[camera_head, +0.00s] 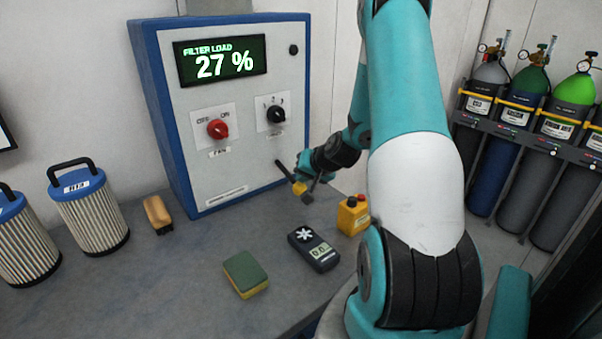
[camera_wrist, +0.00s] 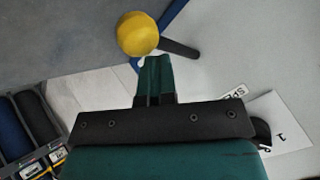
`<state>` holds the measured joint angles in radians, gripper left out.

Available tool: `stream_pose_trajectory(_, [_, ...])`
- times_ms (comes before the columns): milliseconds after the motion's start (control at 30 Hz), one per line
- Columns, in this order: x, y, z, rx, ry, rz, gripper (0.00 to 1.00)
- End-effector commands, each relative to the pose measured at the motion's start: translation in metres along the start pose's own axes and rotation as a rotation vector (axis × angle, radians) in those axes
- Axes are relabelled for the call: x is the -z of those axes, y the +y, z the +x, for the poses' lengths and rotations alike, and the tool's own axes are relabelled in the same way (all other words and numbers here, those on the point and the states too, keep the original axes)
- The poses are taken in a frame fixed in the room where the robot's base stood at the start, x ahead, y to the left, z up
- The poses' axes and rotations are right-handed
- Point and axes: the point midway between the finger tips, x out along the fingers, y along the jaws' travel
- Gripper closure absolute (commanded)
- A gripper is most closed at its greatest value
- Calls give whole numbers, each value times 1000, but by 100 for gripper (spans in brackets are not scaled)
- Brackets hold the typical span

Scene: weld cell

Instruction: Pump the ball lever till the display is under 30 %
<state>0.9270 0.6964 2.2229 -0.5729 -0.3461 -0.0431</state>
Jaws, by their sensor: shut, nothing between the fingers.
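The display (camera_head: 220,60) on the blue-edged cabinet (camera_head: 160,110) reads FILTER LOAD 27 %. A black lever rod (camera_head: 283,169) with a yellow ball (camera_head: 299,187) sticks out from the lower right of the cabinet front. In the wrist view the yellow ball (camera_wrist: 138,33) and the rod (camera_wrist: 180,49) are just beyond my fingertips. My gripper (camera_wrist: 153,62) is shut and empty, close beside the ball; I cannot tell whether it touches. In the head view my gripper (camera_head: 303,168) is small and partly hidden by the lever.
The panel has a red fan knob (camera_head: 217,129) and a black knob (camera_head: 276,114). On the bench are a sponge (camera_head: 246,273), a handheld meter (camera_head: 314,249), a yellow button box (camera_head: 353,216), a brush (camera_head: 157,214) and filter cartridges (camera_head: 89,208). Gas cylinders (camera_head: 538,140) stand at right.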

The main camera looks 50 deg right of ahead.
Motion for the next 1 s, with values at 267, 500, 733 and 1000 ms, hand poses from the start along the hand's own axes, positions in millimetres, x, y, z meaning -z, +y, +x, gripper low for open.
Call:
stream_pose_trajectory(267, [-2, 1, 0, -2, -5, 1, 100])
stream_pose_trajectory(500, [-1, 0, 0, -2, -5, 1, 100])
stream_pose_trajectory(733, [5, -5, -8, -1, -4, 1, 100])
stream_pose_trajectory(1000, [14, -14, -20, -1, -1, 0, 100])
